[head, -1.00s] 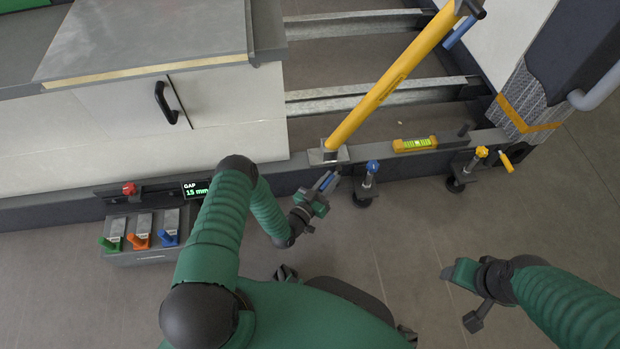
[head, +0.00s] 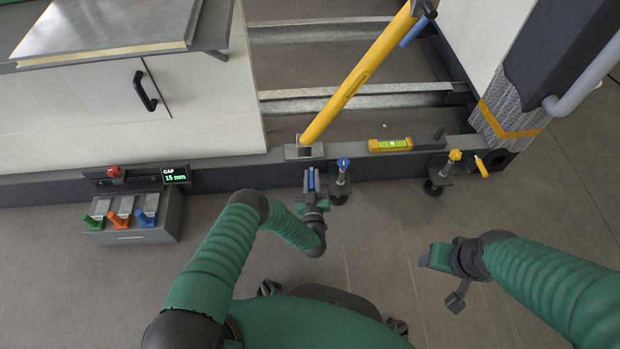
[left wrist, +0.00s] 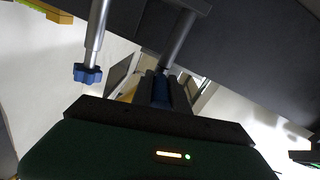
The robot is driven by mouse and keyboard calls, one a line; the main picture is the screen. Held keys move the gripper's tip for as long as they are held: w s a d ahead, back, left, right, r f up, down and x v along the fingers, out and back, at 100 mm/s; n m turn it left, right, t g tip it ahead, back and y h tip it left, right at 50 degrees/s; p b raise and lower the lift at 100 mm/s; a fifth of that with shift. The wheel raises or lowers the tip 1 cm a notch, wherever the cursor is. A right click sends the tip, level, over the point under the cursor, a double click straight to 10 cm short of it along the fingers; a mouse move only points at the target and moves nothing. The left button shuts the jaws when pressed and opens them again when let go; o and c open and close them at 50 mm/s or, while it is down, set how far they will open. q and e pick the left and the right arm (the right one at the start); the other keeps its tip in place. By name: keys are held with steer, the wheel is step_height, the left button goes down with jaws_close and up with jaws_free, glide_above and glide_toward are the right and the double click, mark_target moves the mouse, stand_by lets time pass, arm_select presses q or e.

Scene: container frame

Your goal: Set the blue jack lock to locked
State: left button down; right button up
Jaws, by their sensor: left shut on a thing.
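The blue jack (head: 343,164) stands upright at the frame's front rail, with a blue knob on top. That knob (left wrist: 88,73) hangs from a grey rod at the upper left of the left wrist view. My left gripper (head: 311,182) is just left of the jack, shut on a blue piece (left wrist: 160,90) between its dark fingers. A second grey rod shows above the blue piece; I cannot tell whether they are joined. How the jack's lock is set is too small to tell. My right gripper (head: 430,260) is low at the right, away from everything; its fingers are unclear.
A yellow lever (head: 362,75) leans up from the rail. A yellow level (head: 390,145) lies on the rail, and a yellow-knobbed jack (head: 440,174) stands further right. A box (head: 132,232) with green, orange and blue levers sits left, below a display (head: 175,175) reading GAP 15 mm.

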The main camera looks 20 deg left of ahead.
arm_select(q)
steer(key=shift+y, duration=0.3)
arm_select(e)
steer(key=shift+d, duration=0.2)
steer(key=shift+a, duration=0.1)
arm_select(q)
steer(key=c, duration=1.3)
jaws_free()
